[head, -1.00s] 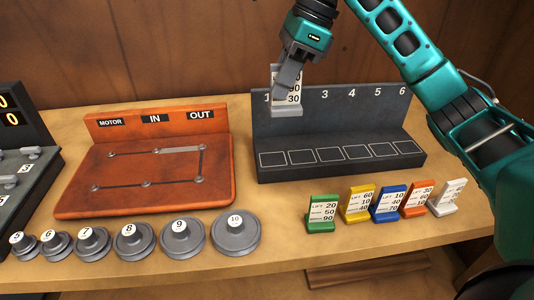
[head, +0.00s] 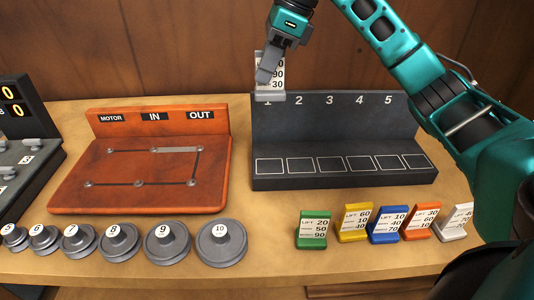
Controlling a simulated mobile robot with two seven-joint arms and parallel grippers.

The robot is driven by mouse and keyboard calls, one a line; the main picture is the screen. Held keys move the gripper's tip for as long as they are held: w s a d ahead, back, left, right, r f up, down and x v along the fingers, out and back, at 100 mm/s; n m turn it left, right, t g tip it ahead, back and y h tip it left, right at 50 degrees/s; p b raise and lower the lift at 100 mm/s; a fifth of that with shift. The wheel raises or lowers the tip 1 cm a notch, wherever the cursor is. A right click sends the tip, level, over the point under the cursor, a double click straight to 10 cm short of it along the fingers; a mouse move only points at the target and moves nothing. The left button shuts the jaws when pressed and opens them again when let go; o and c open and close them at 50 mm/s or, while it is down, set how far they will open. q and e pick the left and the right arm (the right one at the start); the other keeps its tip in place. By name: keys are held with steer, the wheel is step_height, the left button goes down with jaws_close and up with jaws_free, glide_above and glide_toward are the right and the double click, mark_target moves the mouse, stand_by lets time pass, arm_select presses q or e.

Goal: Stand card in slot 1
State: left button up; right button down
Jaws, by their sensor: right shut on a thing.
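My right gripper (head: 271,64) is shut on a grey card (head: 269,88) that shows the numbers 90 and 30, its top partly hidden by the fingers. It holds the card upright, in front of or above the back panel's top edge near the label 1. The dark slot rack (head: 345,129) has a row of white outlined slots on its ledge; slot 1 (head: 270,166) is the leftmost and is empty. The card appears well above that slot. My left gripper is not in view.
Green (head: 313,230), yellow (head: 355,221), blue (head: 387,225), orange (head: 420,222) and white (head: 455,221) cards stand in front of the rack. An orange motor board (head: 70,193) is left of it, with several numbered grey pulleys (head: 167,243) along the front.

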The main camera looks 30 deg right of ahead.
step_height(320, 180, down, 18)
steer(key=shift+r+b, duration=0.1)
steer(key=shift+b, duration=0.4)
steer(key=shift+f, duration=0.2)
steer(key=c, duration=1.1)
jaws_free()
steer(key=shift+r, duration=0.15)
steer(key=v, duration=1.2)
steer(key=shift+a+r, duration=0.1)
